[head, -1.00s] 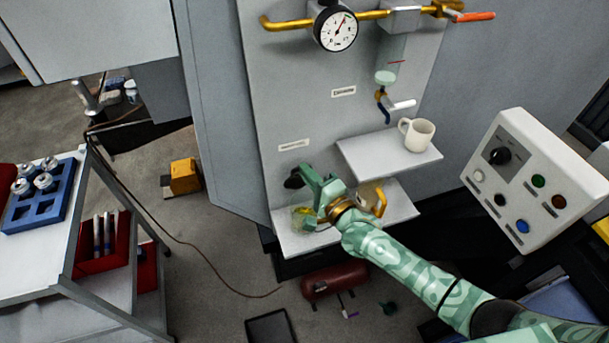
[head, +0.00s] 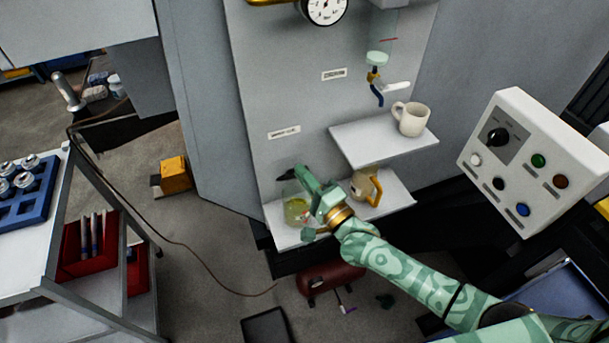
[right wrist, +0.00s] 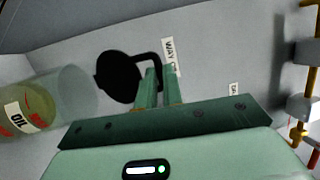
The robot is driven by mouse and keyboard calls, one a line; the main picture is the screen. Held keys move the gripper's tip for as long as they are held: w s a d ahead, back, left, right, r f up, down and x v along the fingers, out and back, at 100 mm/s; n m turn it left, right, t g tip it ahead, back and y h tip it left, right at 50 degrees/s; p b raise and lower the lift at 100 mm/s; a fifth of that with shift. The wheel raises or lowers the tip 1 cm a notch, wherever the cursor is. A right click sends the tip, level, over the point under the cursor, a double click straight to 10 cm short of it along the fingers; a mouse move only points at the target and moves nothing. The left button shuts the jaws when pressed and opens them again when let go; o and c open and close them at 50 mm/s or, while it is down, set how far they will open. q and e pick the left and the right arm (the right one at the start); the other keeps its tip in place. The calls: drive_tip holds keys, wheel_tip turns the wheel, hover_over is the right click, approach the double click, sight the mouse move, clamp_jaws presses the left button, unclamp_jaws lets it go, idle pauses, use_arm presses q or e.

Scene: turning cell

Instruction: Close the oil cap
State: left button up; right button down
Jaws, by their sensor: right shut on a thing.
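The oil jar (head: 296,211) is a clear cylinder with yellow-green oil, standing on the left of the lower shelf. It also shows at the left of the right wrist view (right wrist: 35,108), with an "OIL" label. The black oil cap (right wrist: 117,78) is a round disc with a bent handle, beside the jar's mouth in the right wrist view. My right gripper (right wrist: 160,72) is shut on the cap's handle. In the head view the right gripper (head: 302,176) is at the jar's top, with the dark cap (head: 286,174) at its tip. My left gripper is out of view.
A tan jug (head: 363,184) with a yellow handle stands right of the jar, close behind my right gripper. A white mug (head: 411,118) is on the upper shelf (head: 370,146). A control box (head: 532,160) stands at right, a trolley (head: 65,255) at left.

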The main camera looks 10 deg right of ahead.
drive_tip(key=c, duration=1.8)
unclamp_jaws()
drive_tip(key=shift+f, duration=0.25)
drive_tip(key=shift+w, duration=0.15)
drive_tip(key=v, duration=1.6)
drive_tip(key=shift+d+b, duration=0.2)
drive_tip(key=shift+b, duration=0.25)
